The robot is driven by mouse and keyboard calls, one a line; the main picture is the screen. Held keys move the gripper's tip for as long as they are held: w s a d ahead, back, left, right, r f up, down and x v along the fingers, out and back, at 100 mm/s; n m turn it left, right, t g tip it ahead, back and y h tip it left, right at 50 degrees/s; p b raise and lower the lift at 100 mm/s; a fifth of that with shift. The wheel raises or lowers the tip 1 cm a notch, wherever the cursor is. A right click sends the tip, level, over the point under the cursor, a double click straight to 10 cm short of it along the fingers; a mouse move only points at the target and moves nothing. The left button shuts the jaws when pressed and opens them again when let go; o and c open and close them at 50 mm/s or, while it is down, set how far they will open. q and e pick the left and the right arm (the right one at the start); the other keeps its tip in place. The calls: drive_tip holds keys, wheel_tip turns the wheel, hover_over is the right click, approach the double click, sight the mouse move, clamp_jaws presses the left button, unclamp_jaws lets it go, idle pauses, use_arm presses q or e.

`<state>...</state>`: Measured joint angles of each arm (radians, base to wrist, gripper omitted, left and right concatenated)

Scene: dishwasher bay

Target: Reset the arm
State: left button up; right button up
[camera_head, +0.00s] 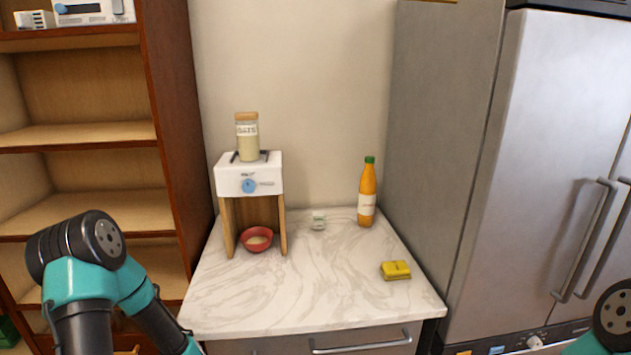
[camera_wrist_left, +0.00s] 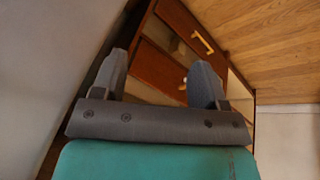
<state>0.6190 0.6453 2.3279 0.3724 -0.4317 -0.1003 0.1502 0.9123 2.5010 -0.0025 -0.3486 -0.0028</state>
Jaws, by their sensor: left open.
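My left arm comes in at the lower left of the head view, folded in front of the wooden shelf; its gripper is below the picture there. In the left wrist view my left gripper (camera_wrist_left: 163,88) is open, its two dark fingers wide apart with nothing between them. Beyond the fingers are brown wooden drawer fronts. Only a dark joint of my right arm shows at the right edge of the head view; the right gripper is out of view.
A marble-topped counter (camera_head: 320,290) holds a white stand (camera_head: 235,182) with an oats jar (camera_head: 247,140), a red bowl (camera_head: 257,240), a small glass (camera_head: 318,221), an orange bottle (camera_head: 367,190) and a yellow packet (camera_head: 396,270). A shelf (camera_head: 85,135) stands left, a fridge (camera_head: 550,150) right.

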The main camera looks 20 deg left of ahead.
use_arm(q)
drive_tip(key=d+f+m+g+h, duration=0.1)
drive_tip(key=d+m, duration=0.3)
drive_tip(key=d, duration=0.9)
drive_tip(key=d+f+m+g+h, duration=0.2)
drive_tip(key=d+f+m+h, duration=0.1)
drive_tip(key=d, duration=1)
drive_tip(key=shift+s+d+m+h, duration=0.4)
drive_tip(key=shift+m+h, duration=0.3)
drive_tip(key=shift+m, duration=0.5)
